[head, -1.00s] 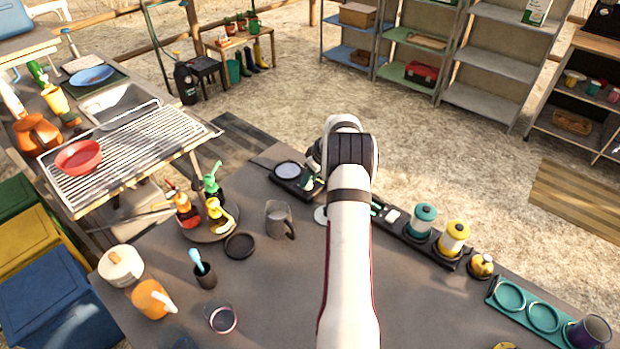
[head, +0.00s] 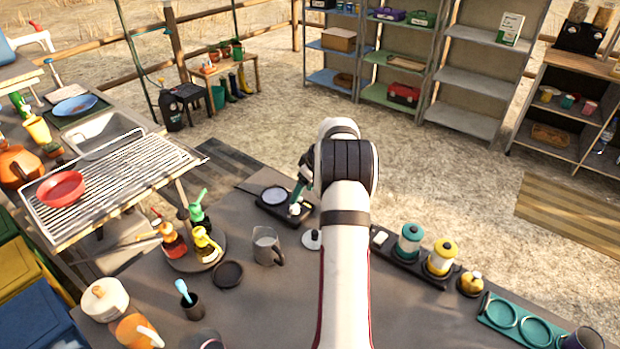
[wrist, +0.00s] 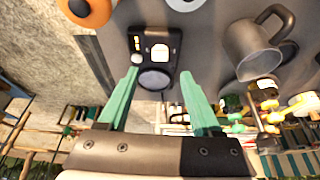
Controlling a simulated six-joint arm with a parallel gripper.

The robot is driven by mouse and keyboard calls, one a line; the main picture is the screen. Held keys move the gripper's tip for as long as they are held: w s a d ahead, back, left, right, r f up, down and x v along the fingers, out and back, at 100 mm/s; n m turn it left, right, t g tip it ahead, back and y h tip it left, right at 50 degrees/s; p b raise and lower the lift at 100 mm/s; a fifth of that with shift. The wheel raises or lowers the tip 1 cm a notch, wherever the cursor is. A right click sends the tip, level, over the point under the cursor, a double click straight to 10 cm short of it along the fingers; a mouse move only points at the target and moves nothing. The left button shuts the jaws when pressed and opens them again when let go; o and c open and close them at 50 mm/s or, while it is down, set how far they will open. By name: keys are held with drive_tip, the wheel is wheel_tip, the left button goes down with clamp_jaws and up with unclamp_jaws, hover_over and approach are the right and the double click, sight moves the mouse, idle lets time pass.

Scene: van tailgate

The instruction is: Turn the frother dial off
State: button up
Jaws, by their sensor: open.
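The frother (head: 272,199) is a black base with a round pale pad, on the far edge of the table. The wrist view shows its black body (wrist: 147,34), a lit pale square and small amber marks. A small pale round knob (wrist: 137,60), which looks like the dial, sits beside the round pad. It also seems to show in the head view (head: 295,209). My gripper (wrist: 160,74) has green fingers, spread and empty. The left fingertip in the wrist view appears close to the knob; I cannot tell whether it touches. My arm partly hides this area in the head view.
A grey mug (head: 266,246) stands near the frother. A pale round lid (head: 312,239) lies close to my arm. Teal and yellow canisters (head: 440,258) line the right side. A turntable with bottles (head: 190,262) stands left. The table's front middle is mostly clear.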

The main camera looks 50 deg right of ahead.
drive_tip(key=v, duration=0.8)
drive_tip(key=shift+r, duration=0.3)
drive_tip(key=shift+a, duration=0.1)
drive_tip(key=a+r+m+g+y, duration=0.1)
drive_tip(key=a+r, duration=0.2)
drive_tip(key=a, duration=0.9)
drive_tip(key=a+r+m+g+y, duration=0.1)
drive_tip(key=a+r, duration=0.3)
drive_tip(key=a, duration=0.8)
drive_tip(key=s+a+f+m+g, duration=0.1)
drive_tip(key=s+a, duration=0.9)
drive_tip(key=s+a+f+m+g, duration=0.1)
drive_tip(key=s+a+f+m, duration=0.1)
drive_tip(key=s+a, duration=0.9)
drive_tip(key=shift+s+f+g, duration=0.25)
drive_tip(key=shift+f+g, duration=0.05)
drive_tip(key=shift+g, duration=0.1)
